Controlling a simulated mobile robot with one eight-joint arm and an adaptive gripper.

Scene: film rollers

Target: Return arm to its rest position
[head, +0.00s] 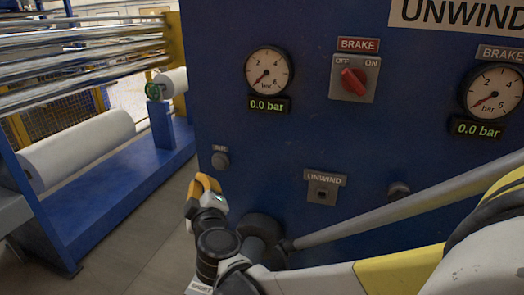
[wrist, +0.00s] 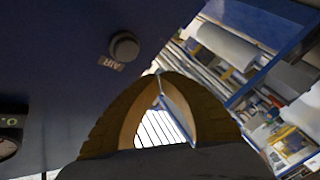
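My arm reaches in from the right side of the head view, in front of the blue control panel (head: 310,130). My gripper (head: 205,180) has yellow-orange fingers and is at the panel's lower left, just below the AIR knob (head: 220,160). In the wrist view my gripper (wrist: 160,75) shows its two fingertips meeting, with an arched gap behind them. Nothing is held between them. The AIR knob (wrist: 124,46) is left of and beyond the fingertips there, apart from them in the picture.
The panel carries a red brake switch (head: 353,80), a left gauge (head: 268,70), a right gauge (head: 492,92) and an UNWIND socket (head: 322,192). A blue frame with a white roll (head: 80,148) and metal rollers (head: 80,50) stands at left. Grey floor (head: 145,240) between them is clear.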

